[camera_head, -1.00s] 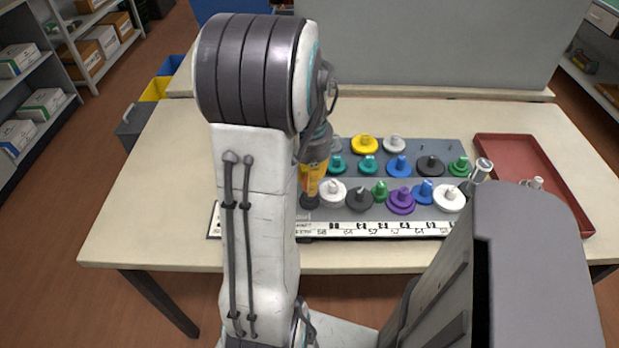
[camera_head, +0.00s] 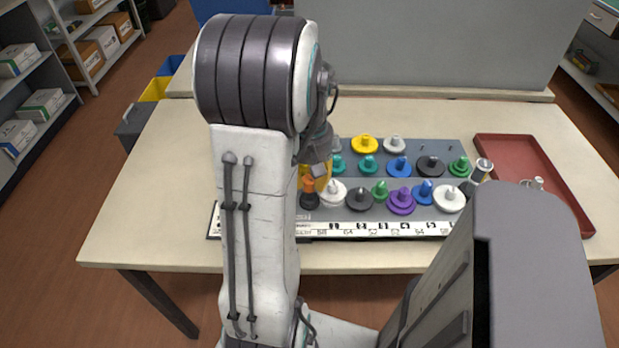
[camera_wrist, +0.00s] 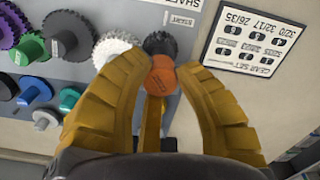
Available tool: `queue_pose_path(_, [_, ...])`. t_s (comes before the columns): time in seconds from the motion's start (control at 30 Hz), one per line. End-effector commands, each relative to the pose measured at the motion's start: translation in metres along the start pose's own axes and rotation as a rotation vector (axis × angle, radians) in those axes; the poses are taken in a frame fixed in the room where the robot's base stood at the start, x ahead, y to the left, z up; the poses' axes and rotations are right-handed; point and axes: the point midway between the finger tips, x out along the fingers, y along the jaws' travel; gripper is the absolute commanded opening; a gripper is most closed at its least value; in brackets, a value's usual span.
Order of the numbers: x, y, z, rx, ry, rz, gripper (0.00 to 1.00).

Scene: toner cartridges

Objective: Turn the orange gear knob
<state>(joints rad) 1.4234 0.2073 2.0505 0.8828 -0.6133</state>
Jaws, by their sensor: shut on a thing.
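The orange gear knob (camera_wrist: 160,76) has a round orange top. It stands on a dark toothed gear (camera_wrist: 160,43) at the left end of the front row on the grey board. In the head view the orange knob (camera_head: 308,185) shows just beside my arm, above its dark gear (camera_head: 310,200). My gripper (camera_wrist: 161,72) has its yellow ribbed fingers on both sides of the knob and is shut on it. In the head view my gripper (camera_head: 319,174) is partly hidden behind my arm.
A white gear (camera_head: 332,191) sits close to the right. Several coloured gears fill the grey board (camera_head: 400,172). A printed label strip (camera_head: 370,229) runs along its front, and a gear-set card (camera_wrist: 252,45) lies nearby. A red tray (camera_head: 510,165) is at the right.

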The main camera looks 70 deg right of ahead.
Motion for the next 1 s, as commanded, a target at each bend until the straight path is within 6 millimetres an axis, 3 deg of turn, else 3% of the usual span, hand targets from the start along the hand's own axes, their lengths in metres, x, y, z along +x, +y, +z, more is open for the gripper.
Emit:
queue_pose_path(0.67, [0.0021,-0.0012,0.0021,-0.062,-0.008,-0.006,0.00])
queue_pose_path(0.7, [0.0021,-0.0012,0.0021,-0.062,-0.008,-0.006,0.30])
queue_pose_path(1.0, [0.0009,-0.0005,0.0009,-0.061,-0.003,-0.002,0.55])
